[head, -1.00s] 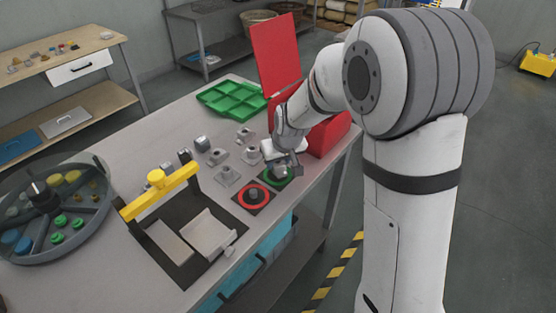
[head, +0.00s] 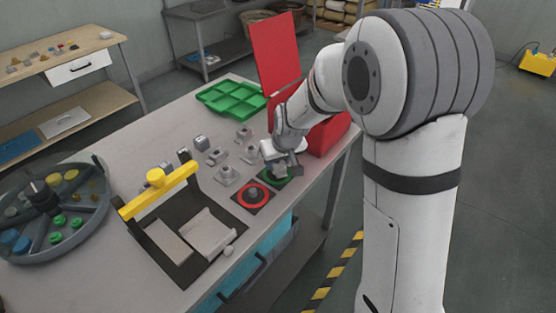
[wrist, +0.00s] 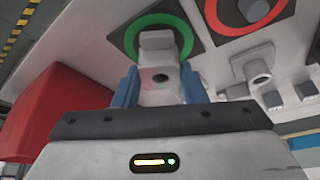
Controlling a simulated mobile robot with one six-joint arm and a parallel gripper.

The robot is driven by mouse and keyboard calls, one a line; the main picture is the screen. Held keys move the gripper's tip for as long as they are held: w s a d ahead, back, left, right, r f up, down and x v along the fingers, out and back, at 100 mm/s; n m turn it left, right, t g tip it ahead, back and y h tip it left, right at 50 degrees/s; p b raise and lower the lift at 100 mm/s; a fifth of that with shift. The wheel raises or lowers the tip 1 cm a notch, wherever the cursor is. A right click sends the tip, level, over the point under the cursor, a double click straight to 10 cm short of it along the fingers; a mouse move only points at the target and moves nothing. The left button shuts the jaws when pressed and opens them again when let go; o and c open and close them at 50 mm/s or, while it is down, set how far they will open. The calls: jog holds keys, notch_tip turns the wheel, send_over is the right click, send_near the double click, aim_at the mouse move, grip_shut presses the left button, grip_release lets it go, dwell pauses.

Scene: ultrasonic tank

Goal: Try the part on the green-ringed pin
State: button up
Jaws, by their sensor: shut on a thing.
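My gripper (head: 284,163) is over the green-ringed pin's plate, near the front edge of the bench. In the wrist view its blue fingers (wrist: 159,80) are shut on a grey metal part (wrist: 160,76) with a dark round hole. The part is in front of the green ring (wrist: 128,38), which also shows in the head view (head: 266,180). The pin inside the ring is hidden or cannot be told from the part. I cannot tell whether the part sits on the pin or just above it.
The red-ringed pin (head: 253,194) stands beside it on the left. Several grey parts (head: 228,175) lie behind. A red box with raised lid (head: 276,55) is close to my gripper. A green tray (head: 232,98), a yellow-handled fixture (head: 158,192) and a round sorting tray (head: 95,220) share the bench.

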jog(key=shift+r, duration=0.1)
dwell(0.4)
jog(key=shift+r, duration=0.4)
jog(key=shift+f+b, duration=0.45)
jog(key=shift+f, duration=0.05)
dwell(0.6)
jog(key=shift+r, duration=0.1)
dwell(1.0)
jog(key=shift+r, duration=0.1)
jog(key=shift+r+p, duration=0.75)
jog(key=shift+r, duration=0.3)
jog(key=shift+r, duration=0.1)
